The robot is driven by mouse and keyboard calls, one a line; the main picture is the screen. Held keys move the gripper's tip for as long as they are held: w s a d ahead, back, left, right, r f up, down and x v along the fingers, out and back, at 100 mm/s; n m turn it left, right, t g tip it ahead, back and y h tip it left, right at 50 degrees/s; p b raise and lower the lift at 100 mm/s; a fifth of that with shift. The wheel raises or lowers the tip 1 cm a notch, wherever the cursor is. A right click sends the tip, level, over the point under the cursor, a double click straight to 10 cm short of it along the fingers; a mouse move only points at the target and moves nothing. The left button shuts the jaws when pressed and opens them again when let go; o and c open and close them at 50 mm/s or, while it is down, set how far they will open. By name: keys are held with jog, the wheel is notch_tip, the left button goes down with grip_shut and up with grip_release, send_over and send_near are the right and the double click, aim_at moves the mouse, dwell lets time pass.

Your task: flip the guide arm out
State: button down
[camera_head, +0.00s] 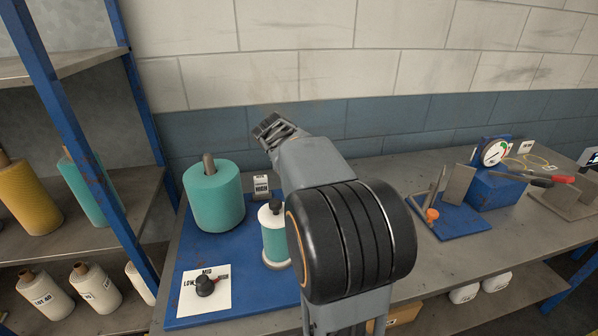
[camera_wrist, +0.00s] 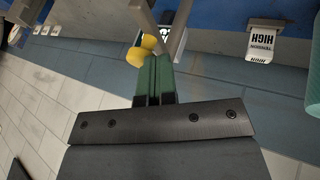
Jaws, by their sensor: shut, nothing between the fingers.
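My gripper (camera_head: 268,124) is at the upper middle in the head view, over the back of the blue board near the wall. In the wrist view its green fingers (camera_wrist: 154,62) are together and empty. A yellow knob (camera_wrist: 140,49) is right beside the fingertips there; I cannot tell whether they touch. Grey bars (camera_wrist: 143,17) run up from near the knob and look like the guide arm; how far it is turned is unclear. In the head view I cannot make out the guide arm, likely hidden behind my arm.
The blue board (camera_head: 183,302) bears a large teal cone (camera_head: 215,203), a smaller white-and-teal cone (camera_head: 273,240), a "tension high" tag (camera_head: 262,187) and a black dial (camera_head: 205,286). A gauge unit (camera_head: 494,153) stands right. A blue-post shelf (camera_head: 134,200) is left; the wall is behind.

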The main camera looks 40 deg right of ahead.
jog(key=shift+s+d, duration=0.4)
jog(key=shift+s, duration=0.1)
jog(key=shift+b, duration=0.3)
jog(key=a+f+b+v, duration=0.1)
jog(key=a+v, duration=0.1)
jog(key=v, duration=1)
jog(key=shift+w+a, duration=0.2)
dwell(0.4)
